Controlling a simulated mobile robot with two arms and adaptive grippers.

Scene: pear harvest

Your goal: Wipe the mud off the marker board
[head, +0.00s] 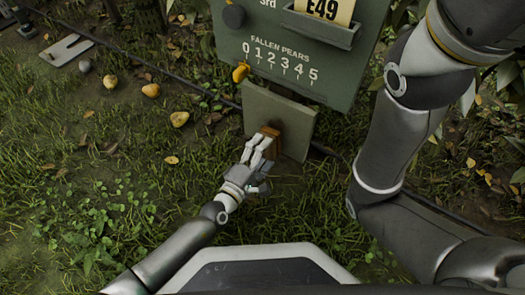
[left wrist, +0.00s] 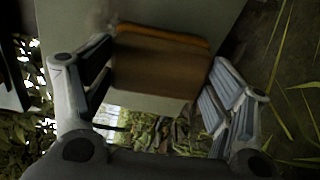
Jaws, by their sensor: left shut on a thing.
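A plain grey-green board (head: 290,112) stands below the larger green sign in the head view. It also fills the back of the left wrist view (left wrist: 190,14). My left gripper (head: 262,144) is shut on a brown block with an orange edge (head: 271,131), like a sponge. The block is at the lower middle of the board's face, seemingly against it; exact contact cannot be told. In the left wrist view the block (left wrist: 160,68) sits between both fingers. A faint brownish smear (left wrist: 104,16) shows beside it. The block hides part of the board.
The green sign (head: 285,85) has a 0–5 scale, a yellow pear-shaped slider (head: 240,73) and a card "E49" (head: 326,10). Several pears (head: 179,119) lie on grass at left. My right arm (head: 400,130) fills the right side. A dark hose (head: 150,68) crosses the ground.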

